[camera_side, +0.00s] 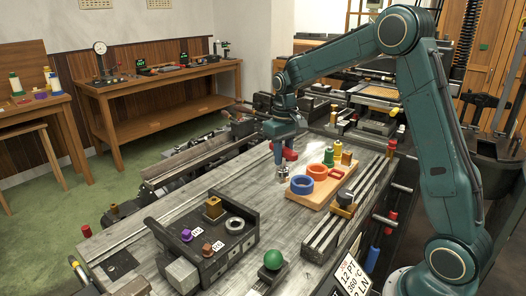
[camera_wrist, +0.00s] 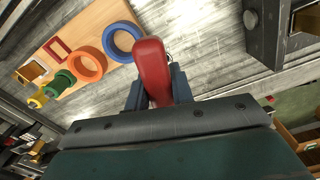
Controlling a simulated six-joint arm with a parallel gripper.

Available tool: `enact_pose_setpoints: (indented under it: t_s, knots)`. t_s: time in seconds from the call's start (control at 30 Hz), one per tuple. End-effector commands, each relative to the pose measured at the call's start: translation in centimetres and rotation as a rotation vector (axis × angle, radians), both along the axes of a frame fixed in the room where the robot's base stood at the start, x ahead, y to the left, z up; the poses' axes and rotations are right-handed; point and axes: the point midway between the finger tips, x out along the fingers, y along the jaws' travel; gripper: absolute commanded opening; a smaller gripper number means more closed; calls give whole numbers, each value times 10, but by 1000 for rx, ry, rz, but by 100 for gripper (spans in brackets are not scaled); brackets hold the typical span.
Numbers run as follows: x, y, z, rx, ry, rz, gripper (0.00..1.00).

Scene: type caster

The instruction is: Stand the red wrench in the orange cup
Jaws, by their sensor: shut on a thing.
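My gripper (camera_side: 283,147) is above the grey workbench, left of the wooden board. It is shut on a red piece, which I take for the red wrench (camera_wrist: 152,68); in the wrist view it stands out between the two fingers. In the side view it shows as a red shape (camera_side: 290,153) beside the fingers. A small silver part (camera_side: 283,174) shows just below; I cannot tell whether it belongs to the wrench. The orange cup (camera_side: 317,171) looks like a short, open-topped ring on the board, to the right of my gripper. It also shows in the wrist view (camera_wrist: 101,64).
A blue ring (camera_side: 302,185) stands beside the orange cup on the wooden board (camera_side: 300,199). A red square frame (camera_side: 337,173), green pieces (camera_side: 328,156) and a brass piece (camera_side: 346,158) share the board. A dark fixture box (camera_side: 215,235) and a green ball (camera_side: 273,259) stand nearer the front.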

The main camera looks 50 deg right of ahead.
Motion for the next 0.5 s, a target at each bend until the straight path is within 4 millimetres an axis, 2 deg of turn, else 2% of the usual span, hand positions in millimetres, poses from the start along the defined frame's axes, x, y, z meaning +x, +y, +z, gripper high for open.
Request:
enact_pose_setpoints:
  t_s: [0.03, 0.1, 0.3, 0.5]
  knots:
    - [-1, -18, 6, -1, -4, -33, 0]
    - [-3, -40, 14, -1, -4, -73, 0]
    - [-17, -97, 36, -1, -2, -178, 0]
    - [-32, -135, 51, -1, -2, -248, 0]
